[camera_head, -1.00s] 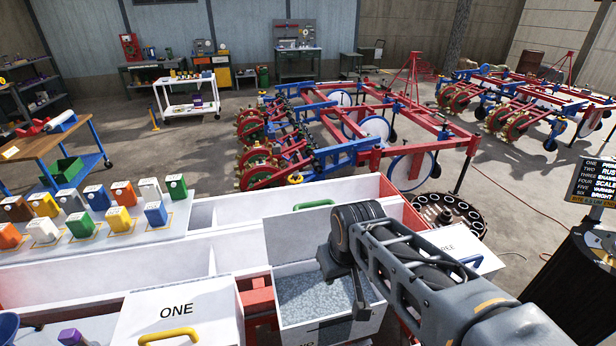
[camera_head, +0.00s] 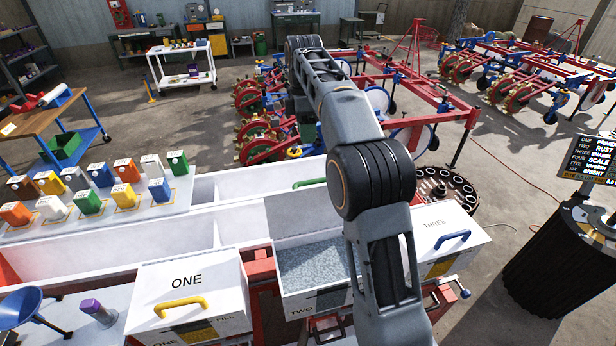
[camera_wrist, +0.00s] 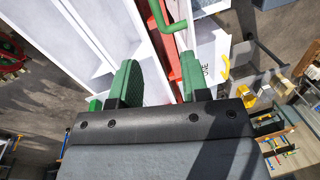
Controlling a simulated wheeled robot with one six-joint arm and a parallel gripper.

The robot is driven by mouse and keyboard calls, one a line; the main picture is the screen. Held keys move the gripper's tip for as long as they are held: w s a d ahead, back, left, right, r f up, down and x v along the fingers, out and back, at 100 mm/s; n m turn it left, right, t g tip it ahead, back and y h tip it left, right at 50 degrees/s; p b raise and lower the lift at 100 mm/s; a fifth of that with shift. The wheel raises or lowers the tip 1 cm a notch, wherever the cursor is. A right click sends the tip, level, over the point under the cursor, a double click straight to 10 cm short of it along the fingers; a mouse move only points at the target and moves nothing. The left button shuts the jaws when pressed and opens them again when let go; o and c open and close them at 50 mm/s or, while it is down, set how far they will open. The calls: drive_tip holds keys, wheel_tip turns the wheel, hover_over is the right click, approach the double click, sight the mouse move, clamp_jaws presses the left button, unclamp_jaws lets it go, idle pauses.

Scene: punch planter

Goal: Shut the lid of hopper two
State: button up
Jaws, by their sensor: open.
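Hopper two (camera_head: 319,303) stands open between hoppers one and three, with grey granules (camera_head: 312,265) inside. Its lid (camera_head: 300,226) is raised at the back, inner face towards the head camera. A green handle (camera_head: 310,182) shows just beyond the lid's upper edge. In the wrist view the green handle (camera_wrist: 167,20) lies ahead of the fingers, towards the top of the picture. My gripper (camera_wrist: 163,78) is open, with nothing seen between its green fingers and a gap to the handle. In the head view my arm hides the fingers and part of hopper two.
Hopper one (camera_head: 188,295), shut with a yellow handle, stands left. Hopper three (camera_head: 446,240), shut with a blue handle, stands right. A long white trough (camera_head: 150,240) runs behind. Several coloured canisters (camera_head: 88,190) stand on a table to the left. Red-and-blue planter frames (camera_head: 400,80) are farther back.

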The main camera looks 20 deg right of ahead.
drive_tip(key=n, duration=0.1)
drive_tip(key=b, duration=0.2)
approach(313, 203)
drive_tip(key=w+f, duration=0.2)
drive_tip(key=f, duration=0.1)
drive_tip(key=w+f, duration=0.1)
drive_tip(key=f, duration=0.1)
drive_tip(key=shift+w, duration=0.3)
drive_tip(key=shift+c, duration=0.2)
clamp_jaws()
